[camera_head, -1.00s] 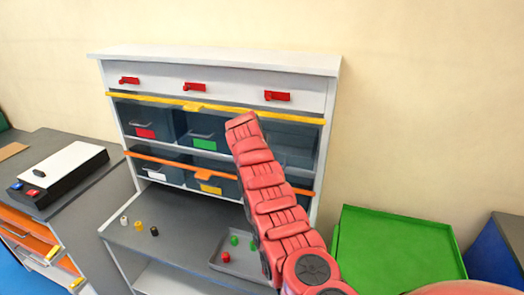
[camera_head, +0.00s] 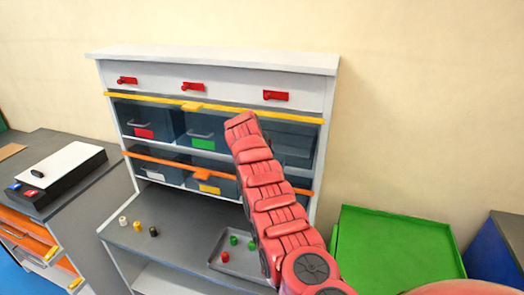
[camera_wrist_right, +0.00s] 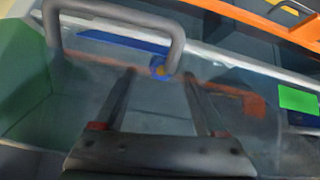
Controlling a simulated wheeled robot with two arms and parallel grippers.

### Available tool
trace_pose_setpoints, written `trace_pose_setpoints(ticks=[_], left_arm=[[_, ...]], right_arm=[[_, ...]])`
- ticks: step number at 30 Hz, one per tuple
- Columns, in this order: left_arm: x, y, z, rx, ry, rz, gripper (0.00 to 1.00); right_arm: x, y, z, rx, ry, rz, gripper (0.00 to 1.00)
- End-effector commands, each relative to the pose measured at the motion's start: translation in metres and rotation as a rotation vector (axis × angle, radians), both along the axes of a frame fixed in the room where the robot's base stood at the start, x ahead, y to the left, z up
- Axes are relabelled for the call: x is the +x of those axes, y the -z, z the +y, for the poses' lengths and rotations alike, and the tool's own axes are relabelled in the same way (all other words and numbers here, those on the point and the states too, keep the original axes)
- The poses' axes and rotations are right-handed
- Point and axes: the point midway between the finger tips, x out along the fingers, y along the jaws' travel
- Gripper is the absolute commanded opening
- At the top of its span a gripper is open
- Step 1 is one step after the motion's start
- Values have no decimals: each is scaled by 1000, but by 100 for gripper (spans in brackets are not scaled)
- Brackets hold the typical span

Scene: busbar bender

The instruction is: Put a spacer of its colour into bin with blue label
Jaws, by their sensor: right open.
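In the right wrist view, my right gripper (camera_wrist_right: 157,72) is open. A small blue ring-like piece with a yellowish middle, apparently the blue spacer (camera_wrist_right: 157,66), shows at the fingertips, not gripped. A blue label (camera_wrist_right: 122,41) and a grey handle (camera_wrist_right: 115,12) lie just beyond, on a dark bin. Whether the piece rests inside the bin or is still dropping, I cannot tell. In the head view, my right arm covers the gripper and the blue label; part of the upper right bin (camera_head: 293,143) shows beside it. My left gripper is out of view.
The shelf also holds bins with red (camera_head: 144,133), green (camera_head: 203,144), white and yellow labels. White, yellow and black spacers stand on the counter (camera_head: 185,240). A grey tray (camera_head: 238,266) holds red and green ones. An orange rail (camera_wrist_right: 265,25) crosses close to the gripper.

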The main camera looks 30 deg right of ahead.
Motion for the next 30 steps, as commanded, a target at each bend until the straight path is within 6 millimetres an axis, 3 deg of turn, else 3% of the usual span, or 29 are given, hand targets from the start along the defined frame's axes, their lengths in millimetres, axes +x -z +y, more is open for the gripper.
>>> trace_pose_setpoints(ticks=[10, 24, 30], left_arm=[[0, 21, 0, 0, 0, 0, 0], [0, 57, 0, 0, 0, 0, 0], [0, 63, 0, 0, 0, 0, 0]], right_arm=[[-12, -18, 15, 0, -1, -5, 73], [-62, -104, 72, -1, -3, -8, 73], [-74, -124, 84, -1, -2, -4, 73]])
